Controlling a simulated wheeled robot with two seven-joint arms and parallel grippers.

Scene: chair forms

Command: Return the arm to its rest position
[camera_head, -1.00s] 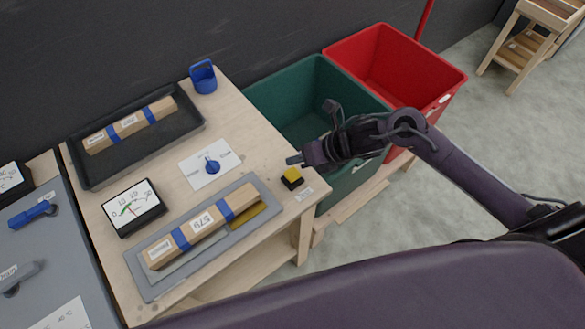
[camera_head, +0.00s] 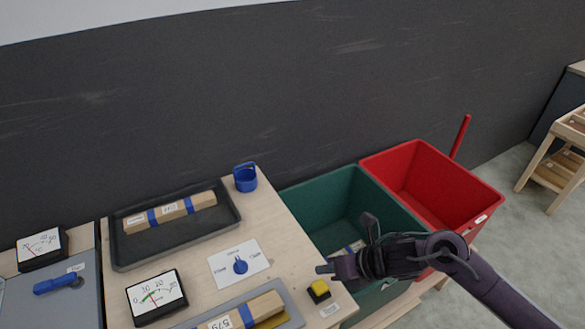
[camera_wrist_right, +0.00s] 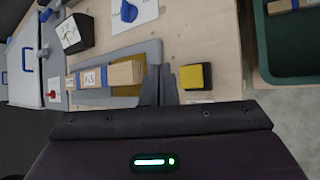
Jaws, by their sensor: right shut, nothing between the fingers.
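My right gripper (camera_head: 326,268) is at the right front of the wooden table, just above and beside a yellow button on a black base (camera_head: 319,289). Its fingers are shut and empty. In the right wrist view the closed fingertips (camera_wrist_right: 159,75) lie between the wooden bar with a blue band (camera_wrist_right: 105,76) and the yellow button (camera_wrist_right: 195,76). My right arm (camera_head: 480,285) reaches in from the lower right, in front of the bins. My left gripper does not show.
A green bin (camera_head: 330,205) and a red bin (camera_head: 430,190) stand right of the table. A black tray (camera_head: 120,250) holds another bar. A wooden rack (camera_head: 545,165) stands far right.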

